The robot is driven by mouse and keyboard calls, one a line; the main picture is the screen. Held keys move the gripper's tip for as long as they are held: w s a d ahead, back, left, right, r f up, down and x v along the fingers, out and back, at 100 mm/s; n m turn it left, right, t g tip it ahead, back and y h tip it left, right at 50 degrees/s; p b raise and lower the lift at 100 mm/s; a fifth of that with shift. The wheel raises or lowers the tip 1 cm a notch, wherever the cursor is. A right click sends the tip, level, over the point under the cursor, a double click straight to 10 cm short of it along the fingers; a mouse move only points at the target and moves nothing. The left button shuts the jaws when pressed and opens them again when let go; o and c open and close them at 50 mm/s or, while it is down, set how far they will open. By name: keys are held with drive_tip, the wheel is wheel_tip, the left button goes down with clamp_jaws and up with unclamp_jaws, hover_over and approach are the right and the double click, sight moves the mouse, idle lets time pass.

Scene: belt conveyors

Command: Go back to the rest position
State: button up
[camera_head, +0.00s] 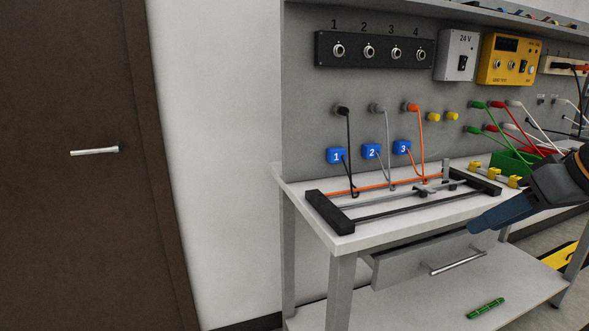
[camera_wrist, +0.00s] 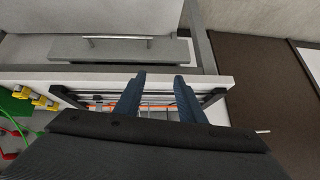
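My gripper (camera_head: 482,222) is at the right of the head view, in front of the workbench (camera_head: 345,243) and near its front edge. Its blue fingers point down and to the left. In the wrist view, the two fingers (camera_wrist: 159,80) are apart with nothing held between them. The black-ended frame fixture (camera_head: 329,213) lies on the benchtop, beyond and left of the fingers. The grey drawer (camera_head: 400,266) with a bar handle (camera_head: 457,262) is below the benchtop. It also shows in the wrist view (camera_wrist: 60,48).
Cables with blue tags (camera_head: 336,155) hang from the back panel (camera_head: 300,60). A green bin (camera_head: 512,162) and yellow blocks (camera_head: 495,174) sit at the right. A green object (camera_head: 485,307) lies on the lower shelf. A brown door (camera_head: 75,220) is at left.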

drive_tip(key=s+a+f+m+g+h+p, duration=0.1)
drive_tip(key=s+a+f+g+p, duration=0.2)
drive_tip(key=a, duration=0.4)
drive_tip(key=s+a+f+m+g+h+p, duration=0.2)
drive_tip(key=s+a+f+g+p, duration=0.2)
drive_tip(key=a+f+p, duration=0.2)
drive_tip(key=shift+s+a+f+p, duration=0.3)
drive_tip(key=shift+s+a+p, duration=0.05)
drive_tip(key=shift+a, duration=0.75)
